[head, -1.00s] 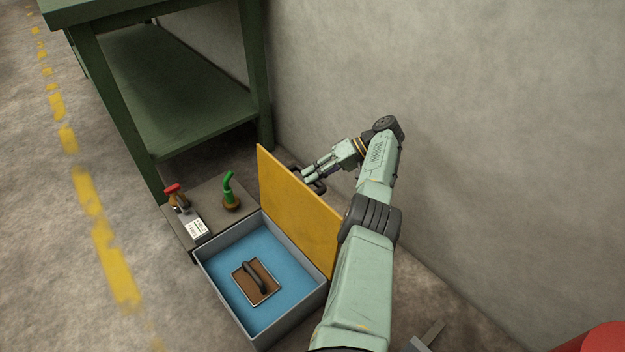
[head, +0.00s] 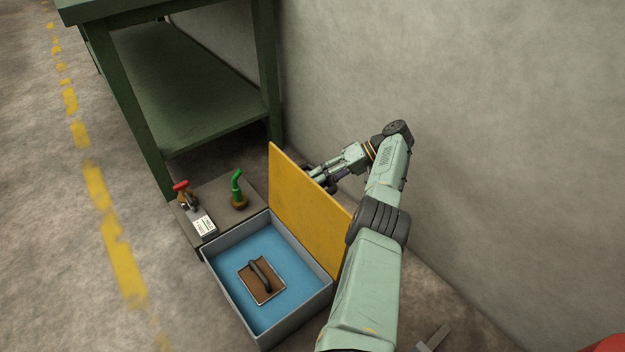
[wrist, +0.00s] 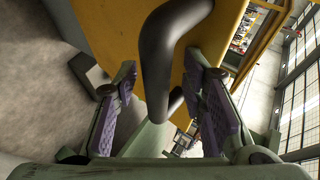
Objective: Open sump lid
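The yellow sump lid (head: 306,205) stands raised, nearly upright, along the right side of the grey open sump box (head: 222,292). My gripper (head: 322,180) is at the lid's far side, on the wall side, partly hidden by the lid in the head view. In the wrist view the lid (wrist: 110,22) fills the top, with a dark curved handle (wrist: 158,65) on it. My gripper's two purple-padded fingers (wrist: 164,105) are spread on either side of this handle, with visible gaps. No firm contact shows.
Inside the blue-lined box lies a brown block with a dark handle (head: 262,278). A grey slab beside it bears a red-handled valve (head: 183,192), a green spout (head: 237,188) and a white label (head: 204,225). A green bench (head: 190,110) stands behind; a wall (head: 450,130) is at right.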

